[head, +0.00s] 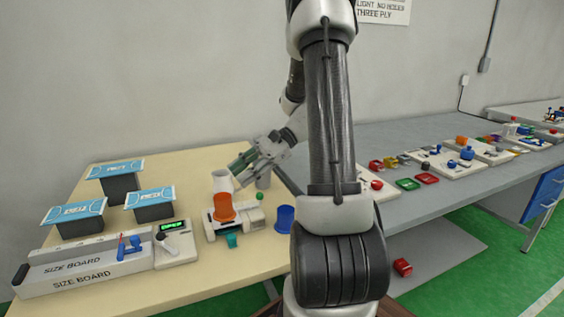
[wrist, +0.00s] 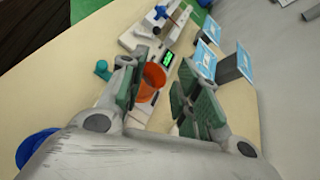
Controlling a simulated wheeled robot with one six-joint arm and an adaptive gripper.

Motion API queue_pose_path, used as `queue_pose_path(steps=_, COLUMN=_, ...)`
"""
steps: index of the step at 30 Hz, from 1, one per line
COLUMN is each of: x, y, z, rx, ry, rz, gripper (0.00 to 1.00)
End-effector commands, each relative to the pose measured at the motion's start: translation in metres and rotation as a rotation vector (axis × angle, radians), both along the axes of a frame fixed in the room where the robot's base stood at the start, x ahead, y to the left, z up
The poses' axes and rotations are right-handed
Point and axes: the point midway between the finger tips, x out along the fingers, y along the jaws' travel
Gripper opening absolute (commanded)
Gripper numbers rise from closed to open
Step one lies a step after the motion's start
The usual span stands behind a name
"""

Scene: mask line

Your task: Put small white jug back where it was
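A white jug-like vessel (head: 222,181) shows in the head view just behind an orange cup (head: 224,207) at the small white device.
A blue cup (head: 285,218) and a teal cup (head: 232,240) stand near the white device (head: 250,217). A scale (head: 176,246), a size board (head: 85,272) and mask stands (head: 78,213) fill the left. A grey bench (head: 400,135) with coloured parts lies right.

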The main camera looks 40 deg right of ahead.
Motion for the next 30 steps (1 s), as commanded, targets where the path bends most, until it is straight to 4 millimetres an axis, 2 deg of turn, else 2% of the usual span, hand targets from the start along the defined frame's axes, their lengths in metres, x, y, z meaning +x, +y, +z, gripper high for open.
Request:
queue_pose_path(steps=1, x=-0.017, y=0.015, z=0.015, rx=-0.093, ry=-0.043, rz=0.087, gripper=0.32)
queue_pose_path(steps=3, x=-0.044, y=0.028, z=0.028, rx=-0.227, ry=-0.103, rz=0.208, gripper=0.32)
queue_pose_path(steps=6, x=-0.080, y=0.038, z=0.044, rx=-0.416, ry=-0.205, rz=0.379, gripper=0.32)
queue_pose_path(steps=12, x=-0.140, y=0.034, z=0.069, rx=-0.785, ry=-0.454, rz=0.701, gripper=0.32)
queue_pose_path(steps=15, x=-0.160, y=0.025, z=0.080, rx=-0.954, ry=-0.587, rz=0.839, gripper=0.32)
queue_pose_path(steps=21, x=-0.179, y=0.009, z=0.096, rx=-1.192, ry=-0.789, rz=1.017, gripper=0.32)
queue_pose_path(steps=30, x=-0.182, y=0.003, z=0.102, rx=-1.266, ry=-0.851, rz=1.069, gripper=0.32)
